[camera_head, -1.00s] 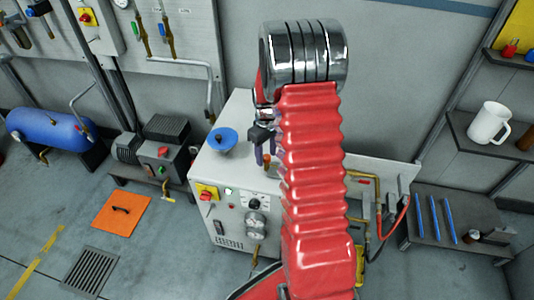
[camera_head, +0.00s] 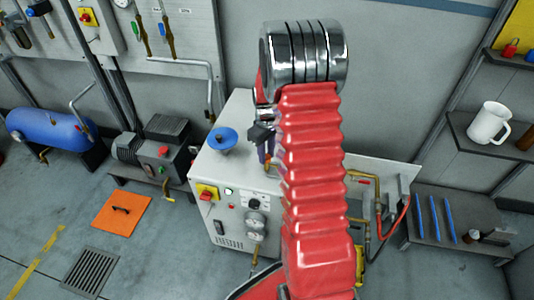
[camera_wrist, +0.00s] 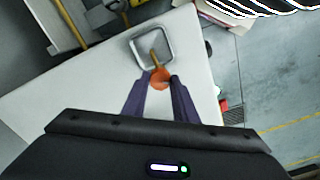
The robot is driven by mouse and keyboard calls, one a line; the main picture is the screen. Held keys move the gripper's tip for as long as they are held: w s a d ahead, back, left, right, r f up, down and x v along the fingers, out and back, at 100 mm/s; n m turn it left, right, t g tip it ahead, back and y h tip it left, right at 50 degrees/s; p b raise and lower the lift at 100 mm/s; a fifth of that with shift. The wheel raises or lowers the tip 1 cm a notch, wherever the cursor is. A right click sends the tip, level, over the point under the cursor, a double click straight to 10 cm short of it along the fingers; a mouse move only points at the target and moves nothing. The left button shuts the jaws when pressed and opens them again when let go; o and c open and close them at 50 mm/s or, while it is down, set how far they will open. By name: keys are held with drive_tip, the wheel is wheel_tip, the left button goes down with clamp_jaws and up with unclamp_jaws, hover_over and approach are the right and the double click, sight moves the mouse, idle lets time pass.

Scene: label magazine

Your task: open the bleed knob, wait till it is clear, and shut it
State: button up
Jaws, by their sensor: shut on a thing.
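The orange bleed knob (camera_wrist: 160,79) sits between my fingertips in the wrist view, with a brass-coloured stem (camera_wrist: 156,56) running from it. Beyond it is a square grey metal frame (camera_wrist: 136,43) on the white cabinet top. My gripper (camera_wrist: 159,82) has two purple fingers, and it is shut on the knob. In the head view my gripper (camera_head: 265,150) is over the top of the white cabinet (camera_head: 205,168), partly behind my red arm sleeve. The knob is mostly hidden there. I cannot tell how far it is turned, and I see no fluid.
A blue dish-shaped part (camera_head: 222,140) stands on the cabinet top left of my gripper. Brass pipes and a red hose (camera_head: 398,218) are at right. A shelf (camera_head: 470,140) holds a white mug (camera_head: 489,123).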

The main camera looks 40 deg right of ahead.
drive_tip(key=shift+m, duration=0.3)
drive_tip(key=m, duration=1.1)
drive_tip(key=shift+m, duration=0.3)
drive_tip(key=m, duration=0.3)
drive_tip(key=shift+m, duration=0.3)
drive_tip(key=m, duration=1.4)
drive_tip(key=shift+w+a+r, duration=0.1)
drive_tip(key=o, duration=1.1)
drive_tip(key=shift+c, duration=0.2)
